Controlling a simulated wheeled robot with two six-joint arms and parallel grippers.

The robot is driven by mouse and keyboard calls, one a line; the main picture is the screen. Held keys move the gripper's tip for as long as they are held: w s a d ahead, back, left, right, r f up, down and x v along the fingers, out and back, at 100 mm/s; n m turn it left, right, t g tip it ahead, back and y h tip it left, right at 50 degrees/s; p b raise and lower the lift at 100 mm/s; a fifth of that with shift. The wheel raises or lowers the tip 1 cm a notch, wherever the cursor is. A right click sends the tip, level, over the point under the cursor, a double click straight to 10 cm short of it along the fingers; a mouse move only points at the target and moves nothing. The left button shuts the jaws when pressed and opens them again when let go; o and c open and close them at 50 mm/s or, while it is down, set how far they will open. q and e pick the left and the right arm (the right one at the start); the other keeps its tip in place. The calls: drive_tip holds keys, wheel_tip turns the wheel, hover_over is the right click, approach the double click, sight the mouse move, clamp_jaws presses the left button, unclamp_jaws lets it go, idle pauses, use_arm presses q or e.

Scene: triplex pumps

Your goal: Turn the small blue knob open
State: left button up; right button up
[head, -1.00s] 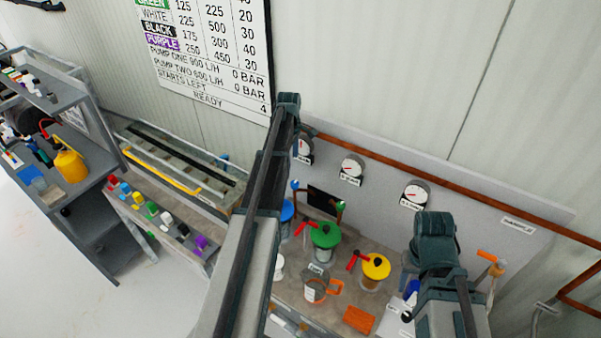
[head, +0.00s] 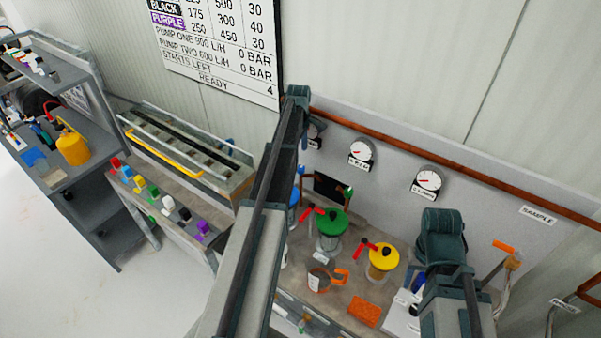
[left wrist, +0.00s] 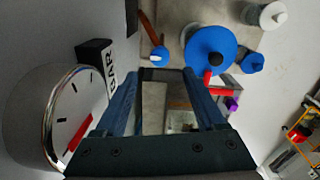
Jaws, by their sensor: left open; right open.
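A small blue knob (left wrist: 159,54) with a white mark sits at the end of a copper pipe in the left wrist view, a little beyond the fingertips. In the head view the small blue knob (head: 302,170) shows beside my left arm, below the gauges. My left gripper (left wrist: 166,88) is open, with a dark blue finger on each side and nothing between them. The knob lies ahead of the gap and apart from the fingers.
A blue-lidded pot (left wrist: 208,48) with a red handle stands close to the knob. A round gauge (left wrist: 50,118) is near the left finger.

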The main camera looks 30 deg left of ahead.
sight(300, 167)
use_arm(q)
wheel_tip(300, 167, down, 8)
drive_tip(key=b, duration=0.6)
drive_tip(key=shift+w+b, duration=0.1)
drive_tip(key=shift+b, duration=0.3)
drive_tip(key=shift+r, duration=0.1)
drive_tip(key=shift+c, duration=0.4)
clamp_jaws()
